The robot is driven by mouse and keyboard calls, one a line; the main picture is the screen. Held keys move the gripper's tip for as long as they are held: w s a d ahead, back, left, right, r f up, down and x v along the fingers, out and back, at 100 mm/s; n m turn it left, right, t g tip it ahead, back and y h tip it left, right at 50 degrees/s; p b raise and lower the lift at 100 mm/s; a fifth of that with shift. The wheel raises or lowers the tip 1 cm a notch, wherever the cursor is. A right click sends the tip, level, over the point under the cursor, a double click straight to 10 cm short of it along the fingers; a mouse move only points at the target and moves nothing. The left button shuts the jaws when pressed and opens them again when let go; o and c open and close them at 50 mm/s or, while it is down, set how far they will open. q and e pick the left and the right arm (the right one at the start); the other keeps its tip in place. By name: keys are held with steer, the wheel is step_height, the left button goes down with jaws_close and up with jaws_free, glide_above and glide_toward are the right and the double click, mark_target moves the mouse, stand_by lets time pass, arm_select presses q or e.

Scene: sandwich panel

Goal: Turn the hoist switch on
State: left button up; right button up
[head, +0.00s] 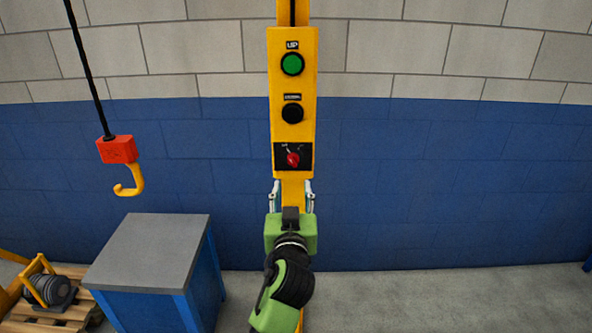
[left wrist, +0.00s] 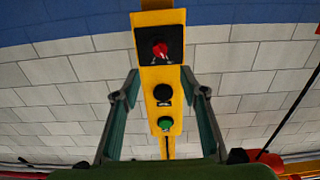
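The yellow hoist panel (head: 274,100) hangs upright in the middle of the head view. It has a green UP button (head: 292,64), a black button (head: 292,114) below it, and a red rotary switch (head: 293,158) on a black plate at the bottom. The labels by the switch are too small to read. My left gripper (head: 292,186) is open and empty just below the switch, its fingers apart on either side of the yellow post. In the left wrist view the panel is upside down, with the red switch (left wrist: 160,49) beyond the open fingers. My right gripper is not in view.
A red hoist block with a yellow hook (head: 130,180) hangs on a black cable at the left. A blue cabinet with a grey top (head: 150,250) stands below it. A pallet (head: 60,318) with a motor-like part is at lower left. The floor at right is clear.

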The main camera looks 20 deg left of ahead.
mark_target(293, 164)
arm_select(q)
steer(key=p+x, duration=0.2)
steer(key=x, duration=0.9)
steer(key=shift+x, duration=0.8)
steer(key=shift+f, duration=0.15)
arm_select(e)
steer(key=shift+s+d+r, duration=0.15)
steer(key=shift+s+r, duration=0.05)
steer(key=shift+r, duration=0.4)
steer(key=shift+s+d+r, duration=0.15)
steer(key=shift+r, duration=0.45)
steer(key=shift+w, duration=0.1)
arm_select(q)
steer(key=c, duration=1.1)
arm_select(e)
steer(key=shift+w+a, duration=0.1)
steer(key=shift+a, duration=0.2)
